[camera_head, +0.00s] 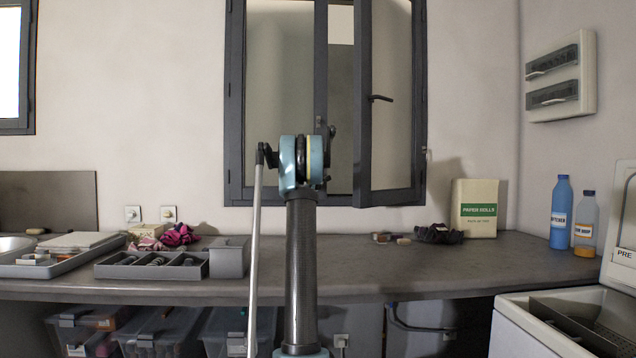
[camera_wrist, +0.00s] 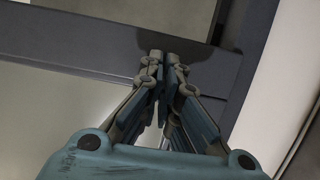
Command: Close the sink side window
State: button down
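A dark-framed window (camera_head: 236,110) is on the back wall in the head view. Its right sash (camera_head: 362,120), with a black handle (camera_head: 380,98), stands ajar into the room, with a gap beside the left sash. My arm rises in front of the window and hides part of it. My gripper is not clear in the head view. In the wrist view my gripper (camera_wrist: 163,58) has its fingertips together, with nothing seen between them. A dark frame bar (camera_wrist: 90,55) lies behind the fingertips; I cannot tell whether they touch it.
The counter (camera_head: 330,262) holds a grey tray (camera_head: 150,270), a box (camera_head: 474,208) and bottles (camera_head: 561,212). An open white toploader (camera_head: 530,325) stands at right.

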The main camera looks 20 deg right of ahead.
jog(key=s+a+r, duration=0.1)
jog(key=s, duration=0.6)
jog(key=s+a+r, duration=0.1)
jog(key=s+a, duration=0.1)
jog(key=s, duration=0.4)
jog(key=shift+s+r, duration=0.35)
jog(key=shift+r, duration=0.05)
jog(key=shift+a, duration=0.1)
